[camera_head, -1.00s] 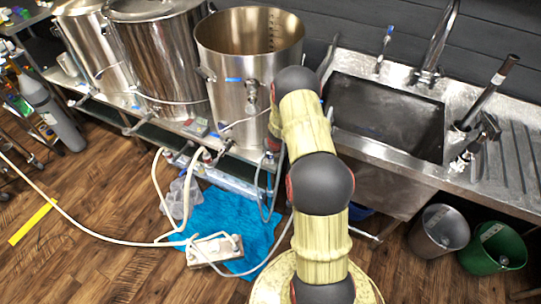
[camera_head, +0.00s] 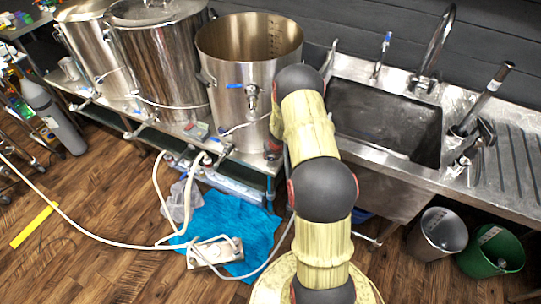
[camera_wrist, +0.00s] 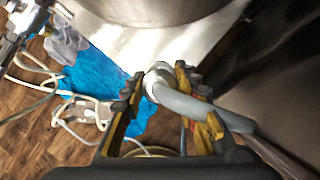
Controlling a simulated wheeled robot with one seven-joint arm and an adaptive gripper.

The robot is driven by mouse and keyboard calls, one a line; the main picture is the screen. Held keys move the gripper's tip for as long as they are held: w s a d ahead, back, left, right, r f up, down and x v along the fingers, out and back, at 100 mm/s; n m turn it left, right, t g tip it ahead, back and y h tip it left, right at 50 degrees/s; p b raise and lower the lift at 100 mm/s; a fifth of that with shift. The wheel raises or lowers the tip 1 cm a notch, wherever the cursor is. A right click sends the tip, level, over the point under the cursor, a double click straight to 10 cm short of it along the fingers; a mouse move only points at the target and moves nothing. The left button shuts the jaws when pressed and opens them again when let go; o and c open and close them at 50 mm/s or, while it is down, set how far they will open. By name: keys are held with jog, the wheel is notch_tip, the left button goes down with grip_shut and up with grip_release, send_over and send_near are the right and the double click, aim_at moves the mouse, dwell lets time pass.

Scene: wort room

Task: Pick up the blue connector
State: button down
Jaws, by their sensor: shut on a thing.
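My gripper (camera_wrist: 160,100) shows in the wrist view, its yellow and black fingers shut on the pale end fitting (camera_wrist: 155,77) of a thick grey hose (camera_wrist: 200,108). The hose runs from the fingers toward the lower right. In the head view my arm hides the gripper and what it holds. I cannot make out a clearly blue connector in the fingers; the held end looks white to grey. A blue valve handle (camera_head: 234,85) shows on the right-hand steel kettle (camera_head: 225,45).
The steel sink (camera_head: 385,115) with its taps stands to the right. A blue cloth (camera_head: 240,215) and a power strip (camera_head: 214,251) with white cables lie on the wooden floor. A steel bucket (camera_head: 438,238) and a green bucket (camera_head: 490,252) stand under the sink.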

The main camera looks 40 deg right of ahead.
jog(key=s+a+b, duration=0.1)
jog(key=s+a, duration=0.2)
jog(key=s, duration=0.4)
jog(key=s+a+b, duration=0.2)
jog(key=s+a, duration=0.2)
jog(key=s, duration=0.4)
dwell(0.5)
jog(key=shift+r+p, duration=1.9)
jog(key=shift+r, duration=0.35)
